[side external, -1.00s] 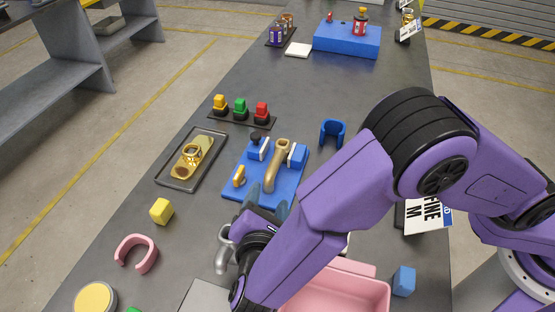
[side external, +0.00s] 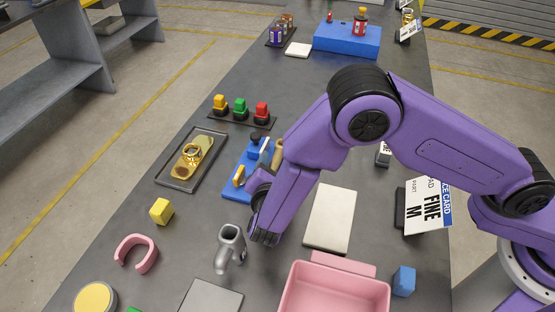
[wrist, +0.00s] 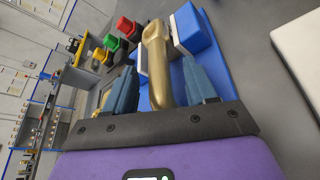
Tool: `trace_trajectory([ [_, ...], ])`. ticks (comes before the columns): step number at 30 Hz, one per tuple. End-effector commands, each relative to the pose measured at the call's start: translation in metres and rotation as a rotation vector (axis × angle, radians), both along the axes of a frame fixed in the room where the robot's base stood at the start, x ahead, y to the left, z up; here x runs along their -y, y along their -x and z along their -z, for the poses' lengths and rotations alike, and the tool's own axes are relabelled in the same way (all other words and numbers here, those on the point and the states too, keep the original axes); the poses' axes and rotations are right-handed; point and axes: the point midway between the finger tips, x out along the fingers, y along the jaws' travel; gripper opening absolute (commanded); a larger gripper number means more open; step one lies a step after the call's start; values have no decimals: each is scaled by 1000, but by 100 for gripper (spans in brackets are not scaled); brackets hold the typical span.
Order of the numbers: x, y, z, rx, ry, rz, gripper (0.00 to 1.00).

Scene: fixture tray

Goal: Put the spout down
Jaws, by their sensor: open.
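A gold, curved spout (side external: 277,153) stands on the blue fixture (side external: 232,188), mostly hidden behind my arm in the side view. In the wrist view the gold spout (wrist: 157,62) runs upright between my two blue fingers. My gripper (wrist: 163,88) is open, with a gap visible between each finger and the spout. I cannot tell how far down around it the fingers reach. In the side view my gripper's fingers are hidden by the arm, over the blue fixture. A second, grey metal spout (side external: 230,247) stands on the table, apart from my gripper.
A grey tray (side external: 166,181) with a gold part lies left of the fixture. Behind are yellow, green and red buttons (side external: 239,106).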

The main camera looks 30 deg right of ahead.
Motion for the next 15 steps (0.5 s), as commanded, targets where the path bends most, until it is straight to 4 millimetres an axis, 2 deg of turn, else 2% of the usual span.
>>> trace_trajectory([
  [4, 5, -9, 3, 0, -1, 0, 56],
  [11, 5, -9, 3, 1, -1, 0, 56],
  [15, 5, -9, 3, 1, -1, 0, 10],
])
